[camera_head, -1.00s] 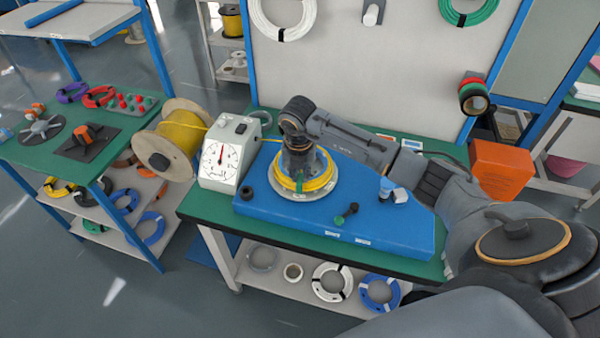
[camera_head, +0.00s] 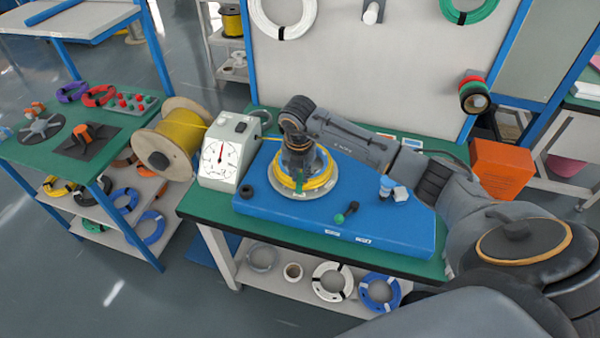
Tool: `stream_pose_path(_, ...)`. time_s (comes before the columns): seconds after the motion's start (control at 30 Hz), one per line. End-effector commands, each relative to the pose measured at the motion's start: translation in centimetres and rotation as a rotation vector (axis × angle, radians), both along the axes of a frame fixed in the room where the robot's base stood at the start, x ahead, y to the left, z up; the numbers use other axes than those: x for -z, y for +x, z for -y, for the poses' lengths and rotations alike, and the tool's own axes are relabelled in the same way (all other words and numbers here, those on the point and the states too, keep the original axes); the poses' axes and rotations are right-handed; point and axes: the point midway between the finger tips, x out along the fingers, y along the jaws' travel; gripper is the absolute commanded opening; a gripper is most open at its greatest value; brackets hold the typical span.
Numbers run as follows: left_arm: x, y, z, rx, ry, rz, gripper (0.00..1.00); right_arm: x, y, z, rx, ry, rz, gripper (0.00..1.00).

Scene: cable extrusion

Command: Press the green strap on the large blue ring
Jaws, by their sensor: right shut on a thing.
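A yellow cable coil (camera_head: 322,183) lies around the winding disc on the blue machine base (camera_head: 262,198). A little of the green strap (camera_head: 299,184) shows at the front of the coil. My right gripper (camera_head: 298,172) points down over the coil and is shut, seemingly on the green strap; its fingertips are largely hidden. A blue rounded part, possibly the large blue ring, shows inside the coil (camera_head: 321,160) just right of my gripper. Whether the strap touches this part cannot be told. My left gripper is not in view.
A white dial gauge (camera_head: 222,155) and a yellow cable spool (camera_head: 180,134) stand to the left. A green-knobbed lever (camera_head: 346,213) and a blue-and-white part (camera_head: 393,192) sit on the base. An orange bin (camera_head: 502,170) stands at right. Coils lie on the shelf below.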

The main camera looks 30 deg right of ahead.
Motion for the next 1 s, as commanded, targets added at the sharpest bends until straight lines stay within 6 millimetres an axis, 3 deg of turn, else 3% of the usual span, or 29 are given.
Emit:
stream_pose_path(0.37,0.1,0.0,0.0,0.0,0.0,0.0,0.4,0.5,-0.3,-0.1,-0.002,0.0,-0.012,0.0)
stream_pose_path(0.4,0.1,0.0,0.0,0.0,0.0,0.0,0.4,0.5,-0.3,-0.1,-0.002,0.0,-0.012,0.24)
stream_pose_path(0.5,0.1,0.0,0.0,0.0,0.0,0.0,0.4,0.5,-0.3,-0.1,-0.002,0.0,-0.01,0.42)
stream_pose_path(1.0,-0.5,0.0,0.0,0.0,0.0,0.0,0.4,-0.5,-0.1,0.0,-0.001,0.0,-0.004,0.42)
